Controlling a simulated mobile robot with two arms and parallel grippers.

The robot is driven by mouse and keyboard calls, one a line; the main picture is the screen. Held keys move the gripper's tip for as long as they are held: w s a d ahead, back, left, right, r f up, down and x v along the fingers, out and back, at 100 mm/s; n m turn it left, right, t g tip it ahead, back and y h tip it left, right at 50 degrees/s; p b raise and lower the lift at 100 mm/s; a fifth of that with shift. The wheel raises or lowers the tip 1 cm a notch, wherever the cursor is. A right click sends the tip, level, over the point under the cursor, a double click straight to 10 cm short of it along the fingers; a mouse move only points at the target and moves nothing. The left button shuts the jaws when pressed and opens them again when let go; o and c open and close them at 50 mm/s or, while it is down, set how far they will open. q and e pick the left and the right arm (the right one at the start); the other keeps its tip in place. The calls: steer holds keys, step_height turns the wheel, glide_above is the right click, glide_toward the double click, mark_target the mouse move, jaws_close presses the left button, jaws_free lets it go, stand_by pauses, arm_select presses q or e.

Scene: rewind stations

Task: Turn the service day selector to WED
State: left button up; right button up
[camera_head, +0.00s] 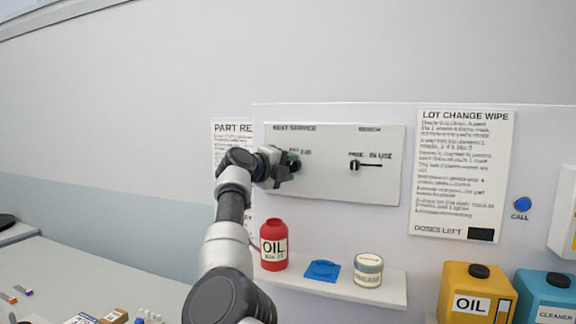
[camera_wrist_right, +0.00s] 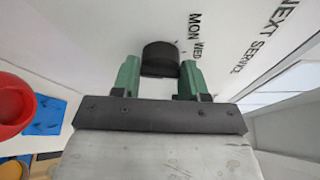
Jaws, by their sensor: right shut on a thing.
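The service day selector is a round black knob (camera_wrist_right: 160,58) on a white panel (camera_head: 335,185), under the "NEXT SERVICE" heading. My right gripper (camera_head: 291,163) is at the panel's left part and hides the knob in the head view. In the right wrist view its green fingers (camera_wrist_right: 160,76) are on either side of the knob, shut on it. The day labels MON and WED (camera_wrist_right: 195,35) are printed beside the knob; others are hidden or unreadable. I cannot tell which day the knob points at. My left gripper is not in view.
A black BENCH switch (camera_head: 355,165) with FREE and IN USE labels is to the right on the panel. A wipe notice (camera_head: 458,175) hangs right.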

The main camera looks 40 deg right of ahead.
steer(key=shift+f+n+h, duration=0.2)
steer(key=shift+n+h, duration=0.6)
steer(key=shift+n, duration=1)
steer(key=o, duration=0.9)
steer(key=shift+a, duration=0.15)
steer(key=a+b, duration=0.1)
steer(key=a, duration=0.2)
steer(key=a+b, duration=0.1)
steer(key=a, duration=0.3)
steer(key=a+b, duration=0.2)
steer(key=a, duration=0.1)
steer(key=shift+s+a+f, duration=0.2)
steer(key=shift+s+a, duration=0.2)
